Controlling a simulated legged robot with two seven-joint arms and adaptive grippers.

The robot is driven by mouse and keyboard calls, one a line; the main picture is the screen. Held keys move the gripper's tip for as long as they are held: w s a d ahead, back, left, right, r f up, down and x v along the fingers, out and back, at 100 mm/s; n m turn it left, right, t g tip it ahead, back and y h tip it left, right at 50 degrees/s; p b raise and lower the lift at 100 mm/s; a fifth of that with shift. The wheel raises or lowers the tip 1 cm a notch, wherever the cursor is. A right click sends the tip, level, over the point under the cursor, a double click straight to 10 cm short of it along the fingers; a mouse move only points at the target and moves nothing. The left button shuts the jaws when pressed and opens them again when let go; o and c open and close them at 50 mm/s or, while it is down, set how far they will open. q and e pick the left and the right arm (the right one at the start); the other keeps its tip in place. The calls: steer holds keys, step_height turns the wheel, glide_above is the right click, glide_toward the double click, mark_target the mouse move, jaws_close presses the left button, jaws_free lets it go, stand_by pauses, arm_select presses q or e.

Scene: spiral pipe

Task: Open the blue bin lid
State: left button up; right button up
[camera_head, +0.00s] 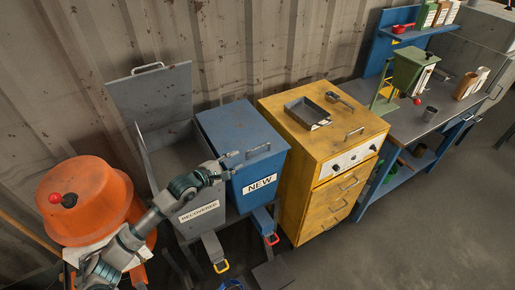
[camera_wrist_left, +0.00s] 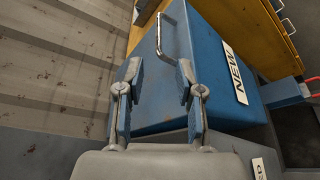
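The blue bin (camera_head: 225,125), labelled NEW, stands beside the grey bin, with its flat blue lid (camera_head: 240,126) closed. A metal handle (camera_head: 258,150) sits at the lid's front edge. My left gripper (camera_head: 232,159) is at the bin's front left, close to the handle. In the left wrist view my left gripper (camera_wrist_left: 158,72) is open, its two fingers apart over the blue lid (camera_wrist_left: 160,95). The handle (camera_wrist_left: 170,35) shows just beyond the fingertips, its near end close to the right finger. Nothing is between the fingers that I can see. My right gripper is not in view.
The grey bin (camera_head: 178,158), labelled RECOVERED, stands left with its lid (camera_head: 152,95) raised. An orange drum (camera_head: 85,200) is at far left. A yellow drawer cabinet (camera_head: 310,190) stands close on the right, a workbench (camera_head: 435,105) beyond it. The floor at front right is clear.

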mark_target(257, 148)
arm_select(q)
steer(key=x, duration=1.1)
steer(key=shift+w+d+f+b, duration=0.1)
steer(key=shift+w+b, duration=0.15)
steer(key=shift+b, duration=0.15)
steer(key=shift+w+d, duration=0.25)
steer(key=shift+d, duration=0.1)
steer(key=shift+a, duration=0.2)
jaws_close()
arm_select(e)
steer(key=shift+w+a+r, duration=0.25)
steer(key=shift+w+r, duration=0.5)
